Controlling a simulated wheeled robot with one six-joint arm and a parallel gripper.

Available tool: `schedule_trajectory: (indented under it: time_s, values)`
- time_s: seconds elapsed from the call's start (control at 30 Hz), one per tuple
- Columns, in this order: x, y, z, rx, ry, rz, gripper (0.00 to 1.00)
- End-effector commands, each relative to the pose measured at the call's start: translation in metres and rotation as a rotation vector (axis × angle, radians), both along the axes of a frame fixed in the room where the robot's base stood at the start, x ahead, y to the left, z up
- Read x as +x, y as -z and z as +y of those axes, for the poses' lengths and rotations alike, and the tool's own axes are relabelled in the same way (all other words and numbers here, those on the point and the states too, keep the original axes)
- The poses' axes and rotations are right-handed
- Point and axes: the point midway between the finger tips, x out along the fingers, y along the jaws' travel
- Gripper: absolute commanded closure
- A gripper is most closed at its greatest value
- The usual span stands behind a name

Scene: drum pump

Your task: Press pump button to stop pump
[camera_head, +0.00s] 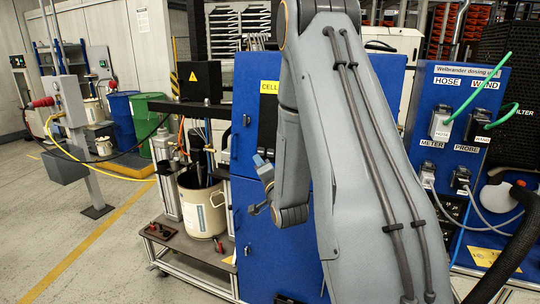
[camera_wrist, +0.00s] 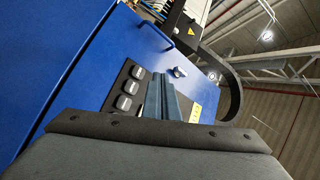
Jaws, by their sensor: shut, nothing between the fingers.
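In the wrist view, a dark control panel (camera_wrist: 112,105) on the blue cabinet (camera_wrist: 85,85) carries a row of grey square buttons (camera_wrist: 131,87). Their markings are too small to read. My gripper (camera_wrist: 160,84) shows there as two blue-grey fingers, shut with nothing between them. They overlap the panel just right of the buttons; I cannot tell whether they touch it. In the head view, the blue cabinet (camera_head: 243,150) stands behind my arm, which hides most of its front. A beige drum (camera_head: 203,212) with a dark upright pump part (camera_head: 199,165) stands left of the cabinet.
A grey post (camera_head: 88,160) with a yellow hose stands at the left, near blue (camera_head: 122,118) and green (camera_head: 148,118) barrels. The floor (camera_head: 125,245) at left front is clear.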

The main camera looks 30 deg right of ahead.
Motion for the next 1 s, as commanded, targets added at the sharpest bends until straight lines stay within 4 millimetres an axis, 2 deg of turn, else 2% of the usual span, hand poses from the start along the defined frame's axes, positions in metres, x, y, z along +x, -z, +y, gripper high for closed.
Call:
schedule_trajectory:
  time_s: [0.5,0.7,1.0]
  values:
    - [0.039,0.013,-0.05,-0.002,0.0,-0.001,1.0]
    - [0.046,0.014,-0.058,-0.001,0.001,0.001,1.0]
    - [0.047,0.014,-0.06,-0.001,-0.001,0.001,1.0]
